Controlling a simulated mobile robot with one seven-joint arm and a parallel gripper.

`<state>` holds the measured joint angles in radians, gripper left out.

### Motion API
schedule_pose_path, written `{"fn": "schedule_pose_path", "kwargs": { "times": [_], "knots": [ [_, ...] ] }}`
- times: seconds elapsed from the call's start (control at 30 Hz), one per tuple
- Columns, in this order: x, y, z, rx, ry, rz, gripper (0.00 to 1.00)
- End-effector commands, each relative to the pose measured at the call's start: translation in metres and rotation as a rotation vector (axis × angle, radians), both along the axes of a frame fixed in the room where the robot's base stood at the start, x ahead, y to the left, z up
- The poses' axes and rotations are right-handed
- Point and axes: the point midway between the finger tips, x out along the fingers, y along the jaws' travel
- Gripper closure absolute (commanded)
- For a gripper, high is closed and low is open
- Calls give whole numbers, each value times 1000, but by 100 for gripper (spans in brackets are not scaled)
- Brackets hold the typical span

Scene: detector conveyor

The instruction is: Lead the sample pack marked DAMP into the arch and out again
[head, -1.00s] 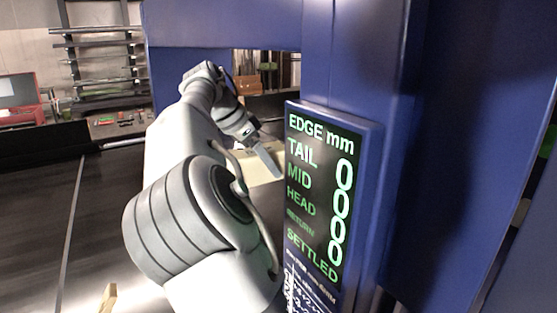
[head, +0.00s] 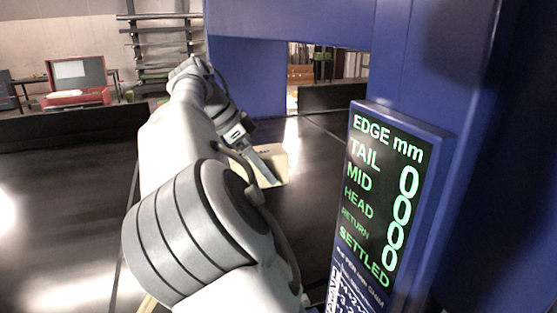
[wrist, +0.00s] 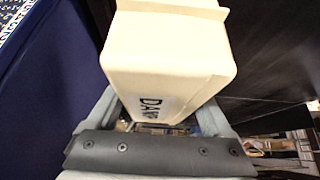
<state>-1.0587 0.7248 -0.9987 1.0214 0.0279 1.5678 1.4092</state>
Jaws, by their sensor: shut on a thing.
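The cream sample pack (head: 271,161) is over the black conveyor in the head view, near the blue arch (head: 262,78). In the wrist view the pack (wrist: 170,50) fills the upper middle, with dark lettering that reads like DAMP, its last letter partly hidden. My gripper (wrist: 160,112) is shut on the pack, with one finger on each side. I cannot tell whether the pack touches the belt.
A display panel (head: 378,200) on the arch's near post reads TAIL, MID, HEAD, RETURN with zeros, and SETTLED. The dark conveyor belt (head: 60,200) is clear at left. A red toolbox (head: 78,85) and a rod rack (head: 160,40) stand behind.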

Motion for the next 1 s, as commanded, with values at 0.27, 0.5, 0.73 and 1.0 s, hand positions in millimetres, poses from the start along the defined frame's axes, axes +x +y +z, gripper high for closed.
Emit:
{"fn": "schedule_pose_path", "kwargs": {
  "times": [0.27,0.5,0.73,1.0],
  "knots": [
    [-14,36,1,0,-2,2,100],
    [-27,66,1,0,-3,2,100],
    [-39,94,1,0,-2,2,100],
    [-52,128,1,1,-4,1,100]
  ]
}}
